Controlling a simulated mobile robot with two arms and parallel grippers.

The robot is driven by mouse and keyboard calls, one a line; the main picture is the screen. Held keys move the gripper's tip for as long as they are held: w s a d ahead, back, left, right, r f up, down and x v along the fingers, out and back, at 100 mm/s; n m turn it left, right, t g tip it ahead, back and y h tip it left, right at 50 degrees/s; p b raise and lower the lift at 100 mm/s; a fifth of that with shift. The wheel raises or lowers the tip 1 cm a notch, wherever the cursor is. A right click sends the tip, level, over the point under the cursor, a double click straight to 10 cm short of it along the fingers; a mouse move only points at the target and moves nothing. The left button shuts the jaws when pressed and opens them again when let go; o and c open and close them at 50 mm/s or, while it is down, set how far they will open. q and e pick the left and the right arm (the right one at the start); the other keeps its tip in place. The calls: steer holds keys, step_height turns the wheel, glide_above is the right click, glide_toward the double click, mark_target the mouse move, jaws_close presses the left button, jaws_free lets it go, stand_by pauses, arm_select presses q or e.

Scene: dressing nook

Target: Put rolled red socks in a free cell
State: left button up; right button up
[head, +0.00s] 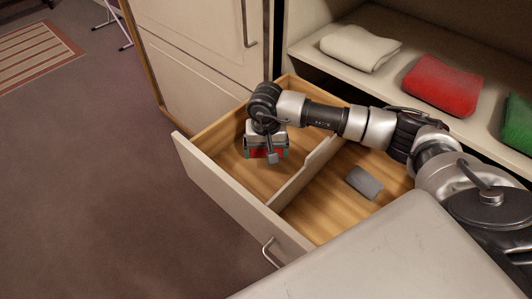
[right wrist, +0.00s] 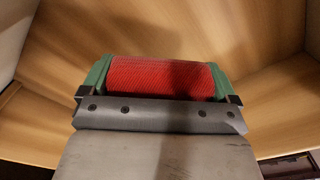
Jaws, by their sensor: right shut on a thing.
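The rolled red socks (right wrist: 160,78) show in the right wrist view as a red ribbed roll between two green fingertips. My right gripper (head: 266,153) is shut on them and points down into the left cell of the open drawer (head: 222,188). In the head view only a little red shows under the gripper. I cannot tell whether the roll touches the drawer floor. A divider (head: 308,169) splits the drawer. The right cell holds a grey roll (head: 364,182); no other item shows in the left cell. My left gripper is out of view.
A shelf above the drawer holds folded white (head: 360,47), red (head: 443,85) and green (head: 518,123) cloths. A closed cabinet front (head: 200,45) stands behind the drawer. The carpet (head: 90,170) to the left is clear, with a striped rug (head: 38,52) farther back.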

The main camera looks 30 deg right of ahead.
steer(key=shift+f, duration=1.25)
steer(key=shift+f+b, duration=0.3)
steer(key=shift+b, duration=0.05)
steer(key=o, duration=0.6)
steer(key=shift+r, duration=0.1)
steer(key=shift+r, duration=0.1)
steer(key=shift+r+p, duration=0.3)
steer(key=shift+p, duration=0.25)
step_height(320, 180, up, 12)
steer(key=shift+f+b, duration=0.15)
steer(key=shift+b, duration=0.3)
